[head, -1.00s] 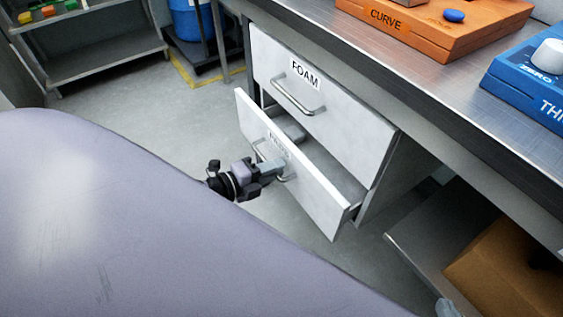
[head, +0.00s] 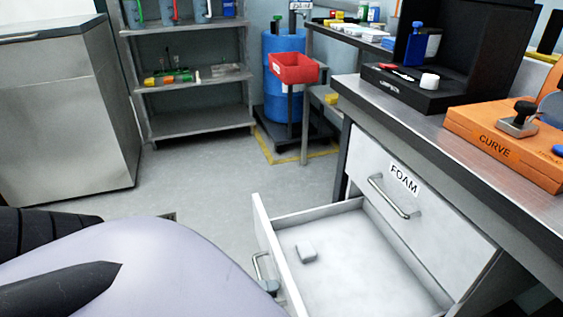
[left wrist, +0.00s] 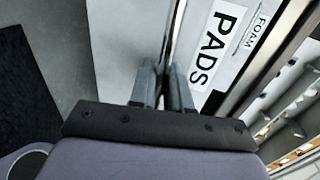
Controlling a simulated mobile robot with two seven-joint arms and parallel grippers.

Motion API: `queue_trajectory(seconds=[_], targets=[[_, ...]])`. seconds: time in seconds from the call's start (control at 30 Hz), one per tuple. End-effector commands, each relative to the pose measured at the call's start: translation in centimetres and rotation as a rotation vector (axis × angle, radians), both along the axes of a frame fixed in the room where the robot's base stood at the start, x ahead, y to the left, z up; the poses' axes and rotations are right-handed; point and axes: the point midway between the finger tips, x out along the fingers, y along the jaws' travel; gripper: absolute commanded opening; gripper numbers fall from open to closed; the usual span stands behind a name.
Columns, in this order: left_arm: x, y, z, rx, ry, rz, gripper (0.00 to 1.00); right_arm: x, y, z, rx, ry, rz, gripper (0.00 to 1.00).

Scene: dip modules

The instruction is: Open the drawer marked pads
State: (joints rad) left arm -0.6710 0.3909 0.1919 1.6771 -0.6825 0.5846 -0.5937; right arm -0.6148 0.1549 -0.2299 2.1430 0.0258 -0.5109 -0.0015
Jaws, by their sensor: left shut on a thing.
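The pads drawer (head: 345,262) is the lower drawer under the bench. It stands well open, with a small pale block (head: 306,252) on its floor. Its label, PADS (left wrist: 216,48), shows in the left wrist view; in the head view the front faces away. The drawer's bar handle (head: 256,268) shows at the outer side of the front. My left gripper (head: 270,286) is at this handle, mostly hidden behind my own arm. In the left wrist view my left gripper (left wrist: 165,82) has its fingers close together, shut on the handle. My right gripper is not in view.
The FOAM drawer (head: 415,200) above is shut. The bench top (head: 425,110) carries an orange CURVE block (head: 497,150) and a black stand. A shelf rack (head: 190,125), a blue barrel (head: 283,90) and a red bin (head: 293,68) stand behind. The floor (head: 215,170) left of the drawer is clear.

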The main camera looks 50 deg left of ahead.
Motion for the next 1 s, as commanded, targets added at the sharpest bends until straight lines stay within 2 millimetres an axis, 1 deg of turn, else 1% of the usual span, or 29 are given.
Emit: queue_trajectory(seconds=[0.03,0.2,0.57,0.6,0.63,0.87,1.0], targets=[[-0.4,0.1,0.0,-0.001,0.000,0.000,0.00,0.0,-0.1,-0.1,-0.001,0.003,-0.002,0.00],[-1.0,0.4,0.1,-0.002,-0.001,-0.002,0.00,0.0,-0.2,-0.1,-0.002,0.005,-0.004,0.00],[-1.0,0.4,0.0,-0.001,-0.002,-0.002,0.00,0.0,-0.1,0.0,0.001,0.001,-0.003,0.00],[-1.0,0.4,0.0,-0.001,-0.002,-0.002,0.30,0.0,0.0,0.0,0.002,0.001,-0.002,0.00],[-1.0,0.4,0.0,-0.001,-0.002,-0.002,0.33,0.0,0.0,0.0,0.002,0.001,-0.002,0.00],[-1.0,0.4,0.0,-0.001,-0.001,-0.001,0.33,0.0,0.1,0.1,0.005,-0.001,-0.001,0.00],[-1.7,0.7,0.2,0.000,0.002,0.000,0.33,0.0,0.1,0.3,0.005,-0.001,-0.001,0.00]])
